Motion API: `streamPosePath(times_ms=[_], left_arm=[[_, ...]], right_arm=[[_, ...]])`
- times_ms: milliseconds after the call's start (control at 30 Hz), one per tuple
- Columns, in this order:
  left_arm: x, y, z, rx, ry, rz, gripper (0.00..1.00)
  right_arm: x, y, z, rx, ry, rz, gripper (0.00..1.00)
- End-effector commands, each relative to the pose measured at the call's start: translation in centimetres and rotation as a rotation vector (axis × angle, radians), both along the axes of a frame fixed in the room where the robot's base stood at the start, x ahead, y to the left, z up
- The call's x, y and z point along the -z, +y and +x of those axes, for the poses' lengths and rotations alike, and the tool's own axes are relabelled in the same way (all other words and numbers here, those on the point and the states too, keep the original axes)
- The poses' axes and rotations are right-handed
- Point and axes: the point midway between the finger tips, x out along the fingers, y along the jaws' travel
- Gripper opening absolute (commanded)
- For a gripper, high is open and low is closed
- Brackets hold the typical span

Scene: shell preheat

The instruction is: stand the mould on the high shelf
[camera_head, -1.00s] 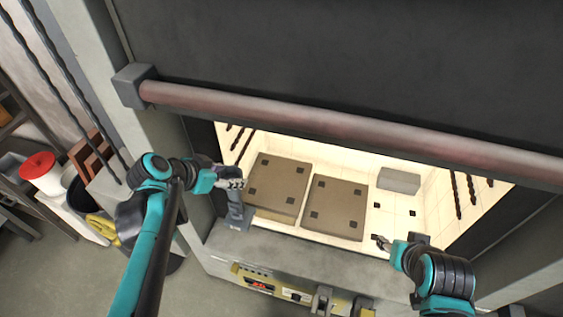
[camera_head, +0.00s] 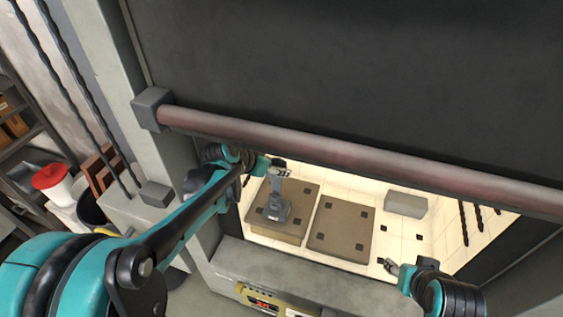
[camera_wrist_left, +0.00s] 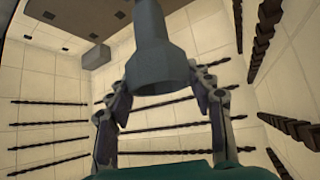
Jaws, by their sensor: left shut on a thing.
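The grey mould (camera_head: 274,208) has a narrow neck and a wider foot. My left gripper (camera_head: 279,171) is shut on its upper part. The mould is upright over the left brown shelf (camera_head: 300,203), inside the bright kiln. This shelf shows a deep front side and looks higher than the right shelf (camera_head: 340,230). I cannot tell whether the foot touches it. In the left wrist view, the mould (camera_wrist_left: 158,70) sits between the two fingers and hides part of the chamber. My right gripper (camera_head: 388,264) is near the kiln opening at the right, small and apart from the mould.
The raised dark door with its long handle bar (camera_head: 350,152) hangs above the opening. A grey block (camera_head: 406,204) lies at the back right of the kiln floor. The front sill (camera_head: 290,269) edges the opening. Twisted heating rods (camera_wrist_left: 50,129) line the walls.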

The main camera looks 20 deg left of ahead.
Motion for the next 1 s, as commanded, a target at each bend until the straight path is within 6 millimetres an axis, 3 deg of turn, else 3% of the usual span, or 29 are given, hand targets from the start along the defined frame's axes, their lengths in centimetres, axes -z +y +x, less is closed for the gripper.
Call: streamPosePath(times_ms=[267, 867, 900, 933, 1000], left_arm=[[-0.1, -1.1, 2.4, -0.001, -0.001, 0.000, 0.00], [0.8, -1.1, 2.4, -0.001, -0.001, 0.000, 0.00], [0.8, -1.1, 2.4, -0.001, 0.000, 0.000, 0.62], [0.8, -1.1, 2.4, -0.001, 0.000, 0.000, 0.70], [0.7, -1.1, 2.4, -0.001, 0.000, 0.000, 0.72]], right_arm=[[-0.5, 0.0, 0.0, 0.000, 0.000, 0.000, 0.47], [-0.6, 0.0, 0.0, 0.000, 0.000, 0.000, 0.47], [-0.7, 0.0, 0.0, 0.000, 0.000, 0.000, 0.47], [-0.8, 0.0, 0.0, 0.000, 0.000, 0.000, 0.47], [-0.8, 0.0, 0.0, 0.000, 0.000, 0.000, 0.47]])
